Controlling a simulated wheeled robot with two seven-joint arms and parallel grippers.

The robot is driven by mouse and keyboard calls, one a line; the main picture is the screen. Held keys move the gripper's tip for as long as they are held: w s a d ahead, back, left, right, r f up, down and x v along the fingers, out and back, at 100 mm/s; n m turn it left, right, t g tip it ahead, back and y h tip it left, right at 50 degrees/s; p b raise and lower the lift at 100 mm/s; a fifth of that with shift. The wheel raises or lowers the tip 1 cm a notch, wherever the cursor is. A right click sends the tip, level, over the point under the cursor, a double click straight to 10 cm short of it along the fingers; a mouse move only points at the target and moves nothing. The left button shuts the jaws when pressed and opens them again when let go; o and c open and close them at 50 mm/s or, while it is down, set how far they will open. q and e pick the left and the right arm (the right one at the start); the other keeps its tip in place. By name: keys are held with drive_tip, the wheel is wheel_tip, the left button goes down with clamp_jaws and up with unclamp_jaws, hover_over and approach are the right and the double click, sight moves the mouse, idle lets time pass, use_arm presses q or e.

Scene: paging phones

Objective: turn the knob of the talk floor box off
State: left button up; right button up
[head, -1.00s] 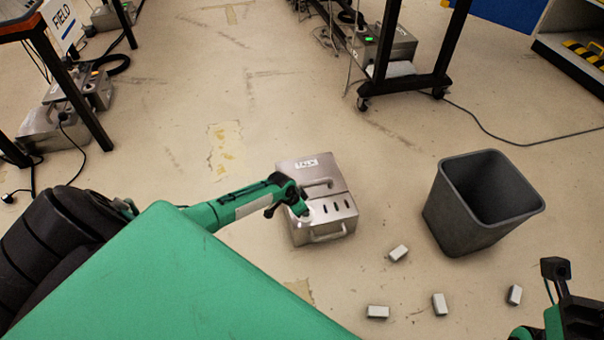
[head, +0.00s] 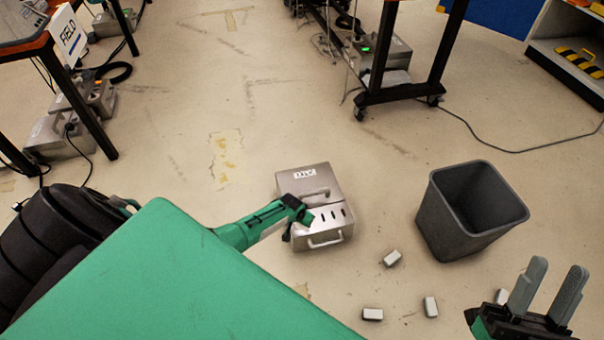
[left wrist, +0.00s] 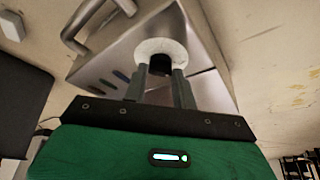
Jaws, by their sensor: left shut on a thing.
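The talk floor box (head: 318,188) is a grey metal box on the floor in the middle of the head view, with a label, handles and a row of dark slots. My left gripper (head: 298,222) is at the box's left front corner. In the left wrist view, its two fingers (left wrist: 161,84) are shut on a dark knob (left wrist: 160,64) in front of a pale round disc on the box (left wrist: 105,62). In the head view the arm hides the knob. My right gripper (head: 545,285) is open and empty at the lower right.
A grey bin (head: 468,212) stands right of the box. Several small pale blocks, one of them here (head: 391,258), lie on the floor. A wheeled black frame (head: 400,98) stands behind, and a table with a FIELD sign (head: 68,38) is at the left.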

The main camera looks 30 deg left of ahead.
drive_tip(key=shift+w+a+f+g, duration=0.3)
drive_tip(key=shift+w+f+g, duration=0.1)
drive_tip(key=shift+f, duration=0.3)
use_arm(q)
drive_tip(key=o, duration=1)
drive_tip(key=shift+r, duration=0.1)
use_arm(e)
drive_tip(key=shift+w, duration=0.1)
